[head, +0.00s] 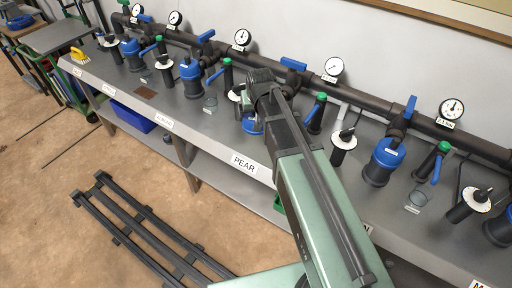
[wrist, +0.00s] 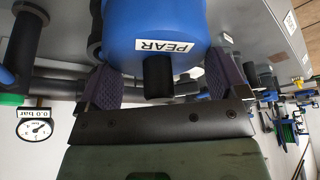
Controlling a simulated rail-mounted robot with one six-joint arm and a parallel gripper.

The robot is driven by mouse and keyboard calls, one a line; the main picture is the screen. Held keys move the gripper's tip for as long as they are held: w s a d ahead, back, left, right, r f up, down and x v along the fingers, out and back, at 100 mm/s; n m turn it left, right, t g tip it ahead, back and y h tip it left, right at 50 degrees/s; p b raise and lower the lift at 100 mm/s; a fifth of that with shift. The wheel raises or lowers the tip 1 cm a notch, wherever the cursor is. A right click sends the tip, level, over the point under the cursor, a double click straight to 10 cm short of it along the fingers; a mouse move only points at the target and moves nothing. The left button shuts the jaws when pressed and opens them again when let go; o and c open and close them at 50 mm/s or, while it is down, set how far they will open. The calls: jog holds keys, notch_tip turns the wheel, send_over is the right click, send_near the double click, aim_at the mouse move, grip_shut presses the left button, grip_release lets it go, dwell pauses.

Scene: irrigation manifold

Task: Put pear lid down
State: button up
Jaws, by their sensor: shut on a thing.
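The pear lid is blue with a white PEAR label and a black knob. It fills the top middle of the wrist view (wrist: 150,22), where the label reads upside down. My gripper (wrist: 158,82) is shut on the lid, one finger on each side of the knob. In the head view my gripper (head: 262,88) is over the bench behind the PEAR sign (head: 244,163). A bit of blue (head: 250,125) shows under it there. My arm hides most of the pear station, and I cannot tell whether the lid touches anything below.
The grey bench (head: 210,130) carries several stations with blue-lidded filters (head: 383,160), green-capped tubes and black handles on white discs. A dark pipe (head: 360,98) with gauges (head: 333,68) and blue valve levers runs behind. A blue bin (head: 132,116) sits on the lower shelf.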

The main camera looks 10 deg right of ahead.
notch_tip(320, 180, down, 12)
jog(key=b, duration=0.9)
jog(key=shift+f+b, duration=0.25)
jog(key=shift+b, duration=0.15)
jog(key=shift+s+r+p, duration=0.1)
jog(key=shift+r+p, duration=0.2)
jog(key=shift+f, duration=0.2)
jog(key=o, duration=0.6)
jog(key=shift+r, duration=0.15)
